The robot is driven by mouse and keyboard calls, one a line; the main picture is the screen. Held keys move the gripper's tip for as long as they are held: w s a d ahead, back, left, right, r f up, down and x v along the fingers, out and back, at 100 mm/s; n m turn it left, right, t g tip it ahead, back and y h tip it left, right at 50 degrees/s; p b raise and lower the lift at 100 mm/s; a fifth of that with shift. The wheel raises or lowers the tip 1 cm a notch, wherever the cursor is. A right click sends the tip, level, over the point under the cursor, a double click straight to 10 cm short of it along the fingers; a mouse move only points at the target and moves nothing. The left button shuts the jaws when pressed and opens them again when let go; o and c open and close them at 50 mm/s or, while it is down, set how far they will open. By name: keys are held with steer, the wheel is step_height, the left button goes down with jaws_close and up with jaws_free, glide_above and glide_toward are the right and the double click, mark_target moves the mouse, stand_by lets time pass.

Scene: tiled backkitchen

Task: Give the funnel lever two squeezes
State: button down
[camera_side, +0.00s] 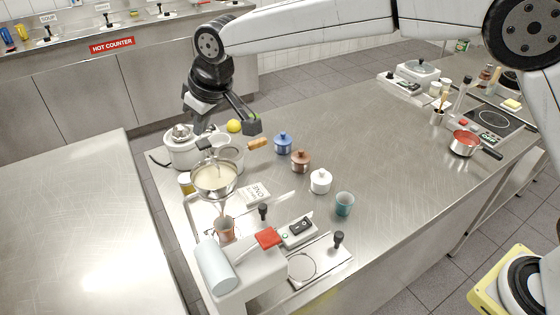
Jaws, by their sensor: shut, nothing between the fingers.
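The dispensing funnel (215,180) is a steel bowl of pale cream-coloured liquid at the left end of the steel counter. A copper-coloured cup (224,229) stands in front of it, with its exact position relative to the outlet unclear. My gripper (203,132) points down just above and behind the funnel. It is shut with nothing held. A small dark part shows at the funnel's back rim, but I cannot tell whether it is the lever or a fingertip. The lever is not clearly distinguishable, and I cannot tell whether my gripper touches it.
A printed card (255,195), blue pot (283,143), brown pot (301,161), white pot (321,181) and teal cup (345,204) stand rightward. The counter's middle is clear.

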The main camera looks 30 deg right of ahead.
mark_target(203, 143)
steer(key=shift+f, duration=1.65)
stand_by(0.4)
steer(key=shift+r, duration=2.6)
step_height(203, 143, up, 5)
steer(key=shift+f, duration=0.15)
steer(key=shift+f, duration=0.1)
steer(key=shift+f, duration=3.2)
steer(key=shift+f, duration=0.35)
